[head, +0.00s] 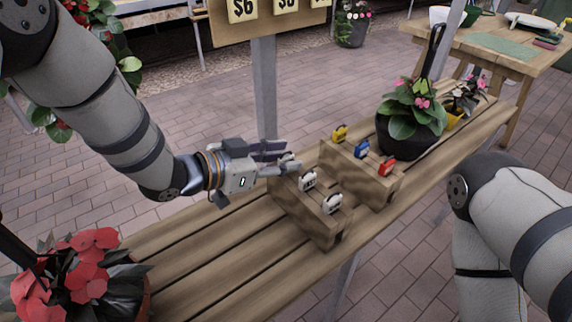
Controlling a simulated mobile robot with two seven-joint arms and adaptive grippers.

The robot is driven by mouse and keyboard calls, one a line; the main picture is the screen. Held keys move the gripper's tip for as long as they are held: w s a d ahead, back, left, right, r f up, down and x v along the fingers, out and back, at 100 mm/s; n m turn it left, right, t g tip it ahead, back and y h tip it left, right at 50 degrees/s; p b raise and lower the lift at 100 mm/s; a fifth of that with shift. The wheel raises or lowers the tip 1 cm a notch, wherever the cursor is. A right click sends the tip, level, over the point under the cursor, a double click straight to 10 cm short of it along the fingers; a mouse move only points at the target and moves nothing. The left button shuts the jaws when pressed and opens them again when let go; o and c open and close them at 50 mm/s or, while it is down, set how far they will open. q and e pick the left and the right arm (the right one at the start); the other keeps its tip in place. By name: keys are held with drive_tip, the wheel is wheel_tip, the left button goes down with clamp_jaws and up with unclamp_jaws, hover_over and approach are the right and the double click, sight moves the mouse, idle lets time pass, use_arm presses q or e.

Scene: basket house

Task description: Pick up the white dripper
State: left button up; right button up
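Small white drippers stand in a row on a wooden block (322,226) on the slatted bench. One white dripper (308,180) is in the middle and another white dripper (332,203) is at the near right end. A third white dripper (287,158) at the far left end is partly hidden by my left gripper (291,156). The fingers of this gripper reach in from the left, one on the far side and one on the near side of that dripper. I cannot tell whether they press on it. My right gripper is out of view.
A second wooden block (352,174) behind holds a yellow dripper (339,133), a blue dripper (361,149) and a red dripper (387,165). A potted pink-flowered plant (411,126) stands behind it. A red-flowered plant (75,278) is at the near left. The bench (215,270) between is clear.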

use_arm(q)
clamp_jaws()
drive_tip(key=shift+r, duration=0.1)
